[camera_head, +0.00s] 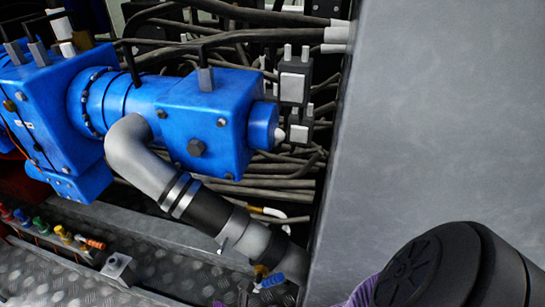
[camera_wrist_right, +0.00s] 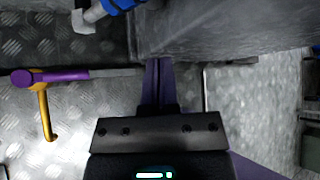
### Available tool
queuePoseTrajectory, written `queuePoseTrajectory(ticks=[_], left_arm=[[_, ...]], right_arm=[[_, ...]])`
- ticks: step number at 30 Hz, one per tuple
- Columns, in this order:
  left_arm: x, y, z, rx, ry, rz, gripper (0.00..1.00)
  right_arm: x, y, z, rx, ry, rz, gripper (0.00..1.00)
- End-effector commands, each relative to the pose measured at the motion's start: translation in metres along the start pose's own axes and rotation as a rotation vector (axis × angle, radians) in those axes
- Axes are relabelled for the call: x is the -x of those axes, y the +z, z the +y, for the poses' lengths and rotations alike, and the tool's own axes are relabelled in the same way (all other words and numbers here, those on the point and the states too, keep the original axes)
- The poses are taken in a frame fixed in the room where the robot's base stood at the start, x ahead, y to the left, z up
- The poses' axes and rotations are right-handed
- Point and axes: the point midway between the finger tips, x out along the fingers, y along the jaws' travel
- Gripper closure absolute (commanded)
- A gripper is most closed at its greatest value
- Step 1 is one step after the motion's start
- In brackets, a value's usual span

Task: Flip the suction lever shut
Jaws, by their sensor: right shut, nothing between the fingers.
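A small lever with a blue handle (camera_head: 271,281) sits on a brass-coloured fitting at the lower end of the grey and black pipe (camera_head: 212,208) in the head view. I cannot tell for certain that it is the suction lever. In the right wrist view a purple bar with a round end (camera_wrist_right: 50,76) has a yellow curved handle (camera_wrist_right: 46,115) hanging from it, at the left. My right gripper (camera_wrist_right: 158,66) is shut and empty, its purple fingers together against a grey metal surface, apart from the yellow handle. My left gripper is out of view.
A blue machine housing (camera_head: 205,115) fills the left of the head view, with dark hoses (camera_head: 270,185) behind it. A large grey panel (camera_head: 440,120) stands at the right. Several small coloured valves (camera_head: 62,233) line the lower left. A blue part (camera_wrist_right: 122,4) shows at the wrist view's top.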

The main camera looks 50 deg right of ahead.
Motion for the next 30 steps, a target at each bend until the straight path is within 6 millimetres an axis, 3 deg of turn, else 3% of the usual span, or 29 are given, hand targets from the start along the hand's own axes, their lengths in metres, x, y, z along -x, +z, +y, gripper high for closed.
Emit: queuePoseTrajectory(ticks=[3,10,30], left_arm=[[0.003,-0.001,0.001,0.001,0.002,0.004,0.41],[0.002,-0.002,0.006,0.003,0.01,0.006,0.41],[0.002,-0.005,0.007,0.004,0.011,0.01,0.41]], right_arm=[[0.027,-0.001,0.009,0.0,0.003,0.001,1.0],[0.057,-0.004,0.019,0.001,0.0,0.0,1.0],[0.061,-0.004,0.02,0.001,-0.001,0.0,1.0]])
